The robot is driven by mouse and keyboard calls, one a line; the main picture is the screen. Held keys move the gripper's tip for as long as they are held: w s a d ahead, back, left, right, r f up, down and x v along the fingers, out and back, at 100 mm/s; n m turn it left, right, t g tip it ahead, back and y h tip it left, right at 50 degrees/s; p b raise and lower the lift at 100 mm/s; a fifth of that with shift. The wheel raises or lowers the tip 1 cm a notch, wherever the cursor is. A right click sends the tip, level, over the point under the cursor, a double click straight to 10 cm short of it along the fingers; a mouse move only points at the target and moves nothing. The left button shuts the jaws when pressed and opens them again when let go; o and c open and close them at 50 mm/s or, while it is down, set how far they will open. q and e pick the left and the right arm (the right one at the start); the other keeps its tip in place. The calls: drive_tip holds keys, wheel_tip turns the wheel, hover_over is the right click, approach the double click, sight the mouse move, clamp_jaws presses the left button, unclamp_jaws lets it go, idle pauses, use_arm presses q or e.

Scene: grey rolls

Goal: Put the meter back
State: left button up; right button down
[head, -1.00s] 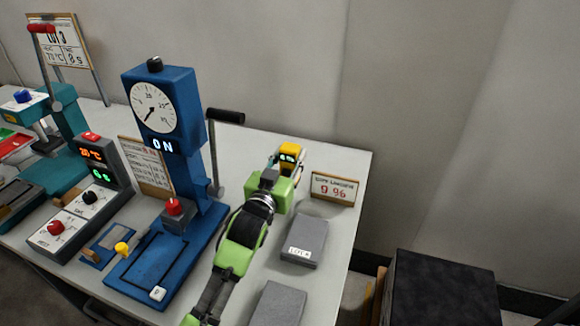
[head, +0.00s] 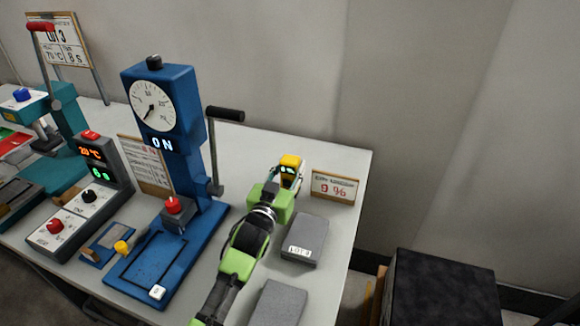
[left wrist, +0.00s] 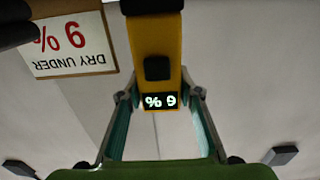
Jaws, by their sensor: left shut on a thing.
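The yellow meter (head: 291,161) with a small lit display is in my left gripper (head: 287,180), near the table's back right, left of the small sign. In the left wrist view the meter (left wrist: 155,45) sits between the two fingers of my left gripper (left wrist: 160,98), its lit percent display facing the camera. The fingers are shut on it. I cannot tell whether the meter's lower end touches the table. The small sign (head: 335,187) reads 9 % in red; it also shows upside down in the left wrist view (left wrist: 70,45). My right gripper is not in view.
Two grey blocks (head: 305,240) (head: 278,304) lie right of my left arm, the farther one labelled. A blue press (head: 165,110) with a dial and black-gripped lever (head: 226,114) stands to the left. A control box (head: 75,210) is farther left. Free table surrounds the sign.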

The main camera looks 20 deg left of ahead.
use_arm(q)
drive_tip(key=o, duration=1.3)
drive_tip(key=shift+f, duration=0.15)
drive_tip(key=s, duration=0.4)
drive_tip(key=s+r, duration=0.1)
drive_tip(key=s, duration=0.7)
drive_tip(key=shift+a+r, duration=0.2)
